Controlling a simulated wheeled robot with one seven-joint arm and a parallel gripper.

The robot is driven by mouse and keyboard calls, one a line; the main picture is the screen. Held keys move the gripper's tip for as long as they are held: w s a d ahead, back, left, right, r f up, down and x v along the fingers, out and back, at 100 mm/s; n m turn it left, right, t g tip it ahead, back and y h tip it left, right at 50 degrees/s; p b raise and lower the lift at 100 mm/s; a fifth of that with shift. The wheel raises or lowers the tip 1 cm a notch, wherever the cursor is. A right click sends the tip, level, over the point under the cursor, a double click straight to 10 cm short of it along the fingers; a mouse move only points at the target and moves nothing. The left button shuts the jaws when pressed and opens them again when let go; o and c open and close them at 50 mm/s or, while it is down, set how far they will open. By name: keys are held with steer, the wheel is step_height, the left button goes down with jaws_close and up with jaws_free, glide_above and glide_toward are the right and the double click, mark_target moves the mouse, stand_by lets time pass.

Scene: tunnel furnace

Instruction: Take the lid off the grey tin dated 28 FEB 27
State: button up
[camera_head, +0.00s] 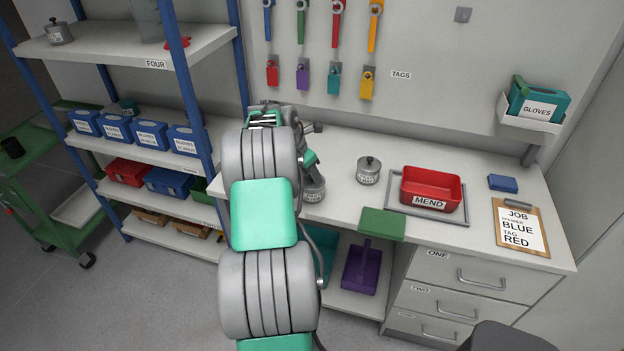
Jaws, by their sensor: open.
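A grey tin (368,171) with a knobbed lid stands upright on the workbench, left of the red MEND box. A second grey tin (314,190) stands on the bench to its left, partly hidden by my arm and gripper. A third grey lidded tin (58,32) is on the top shelf at far left. Each has a small label, but I cannot read the dates. My gripper (311,163) is open and just above the second tin, mostly hidden by my arm. I cannot tell whether it touches that tin's lid.
The red MEND box (431,188) sits on a grey tray (466,216). A green pad (382,224) lies at the bench's front edge. A clipboard (521,229) and blue block (503,183) are at right. Tools and tags hang behind. The blue-posted shelf unit (187,90) stands left.

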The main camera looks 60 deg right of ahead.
steer(key=shift+c, duration=0.5)
jaws_close()
